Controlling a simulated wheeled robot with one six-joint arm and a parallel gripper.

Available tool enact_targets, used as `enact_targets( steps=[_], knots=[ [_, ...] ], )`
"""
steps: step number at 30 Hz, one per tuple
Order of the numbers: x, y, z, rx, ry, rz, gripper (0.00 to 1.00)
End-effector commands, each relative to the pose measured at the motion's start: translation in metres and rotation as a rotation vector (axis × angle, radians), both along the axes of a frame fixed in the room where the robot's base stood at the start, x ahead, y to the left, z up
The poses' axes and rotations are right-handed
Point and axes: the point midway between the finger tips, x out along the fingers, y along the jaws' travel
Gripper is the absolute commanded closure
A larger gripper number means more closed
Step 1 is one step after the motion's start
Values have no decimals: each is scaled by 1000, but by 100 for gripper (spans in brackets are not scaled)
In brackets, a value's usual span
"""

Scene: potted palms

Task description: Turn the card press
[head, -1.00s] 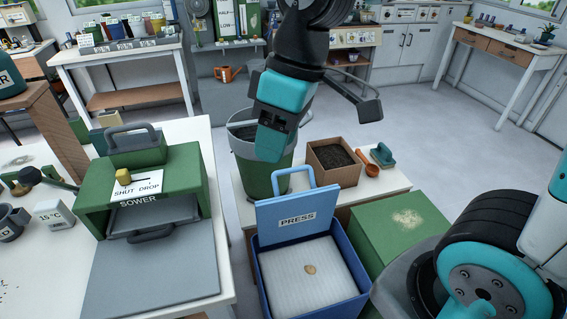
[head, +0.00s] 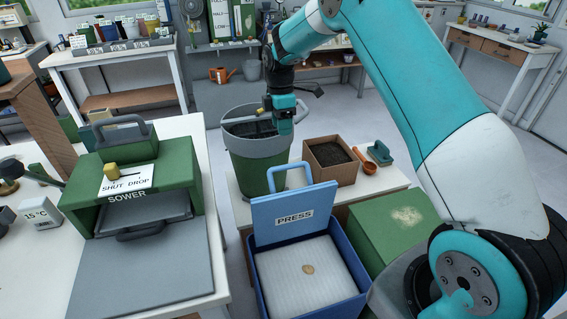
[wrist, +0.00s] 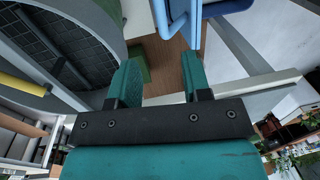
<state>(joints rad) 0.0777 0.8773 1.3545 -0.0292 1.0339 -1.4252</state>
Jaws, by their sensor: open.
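The card press (head: 300,258) is a blue open-topped box with its blue lid (head: 290,217) standing up, labelled PRESS. A loop handle (head: 288,178) tops the lid. Inside lies a white pad (head: 285,275) with a small tan spot or piece (head: 308,269) on it. My gripper (head: 285,122) hangs behind the lid, by the right rim of the green bucket, apart from the press. In the wrist view the two teal fingers (wrist: 160,75) are spread with nothing between them. Blue parts, likely of the press (wrist: 190,25), show beyond them at the top.
The green bucket (head: 262,165) with a grey rim stands behind the press. A soil box (head: 330,160), an orange scoop (head: 366,162) and a teal-handled tool (head: 380,153) are to its right. A green box (head: 385,225) is right of the press; the green sower (head: 125,175) is left.

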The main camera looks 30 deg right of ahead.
Motion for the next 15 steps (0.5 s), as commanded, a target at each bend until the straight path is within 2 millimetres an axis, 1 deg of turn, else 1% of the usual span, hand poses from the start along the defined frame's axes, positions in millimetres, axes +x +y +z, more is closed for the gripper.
enact_targets(
  steps=[1, 9, 12, 15],
  knots=[
    [-3, 1, -12, 0, 6, 0, 56],
    [-11, 2, -73, 0, 4, -1, 56],
    [-12, 3, -93, -1, 3, -1, 56],
    [-14, 3, -108, 0, 2, -1, 56]
  ],
)
